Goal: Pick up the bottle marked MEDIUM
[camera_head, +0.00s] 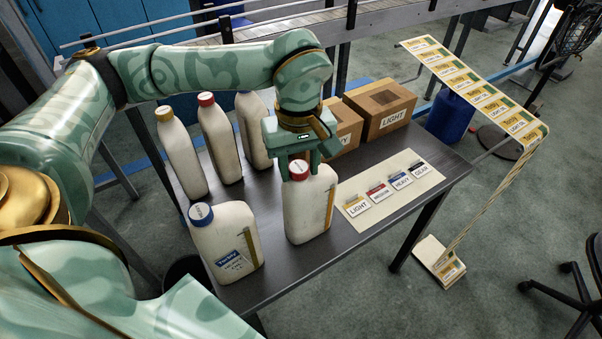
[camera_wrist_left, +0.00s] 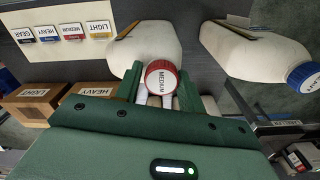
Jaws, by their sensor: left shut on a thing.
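The bottle marked MEDIUM (camera_head: 310,212) is cream with a red cap and sits upright near the table's front right edge. I cannot tell whether its base touches the table. In the left wrist view its red cap (camera_wrist_left: 161,79) reads MEDIUM and lies between the finger pads. My left gripper (camera_head: 299,163) comes down from above and is shut on this bottle at the cap. A second red-capped bottle (camera_head: 219,142) stands farther back on the left. My right gripper is not in view.
A blue-capped bottle (camera_head: 228,243) stands close on the left. A yellow-capped bottle (camera_head: 180,155) and another bottle (camera_head: 252,130) stand behind. Cardboard boxes (camera_head: 378,108) sit at the back right. A colour-coded label sheet (camera_head: 395,190) lies flat to the right.

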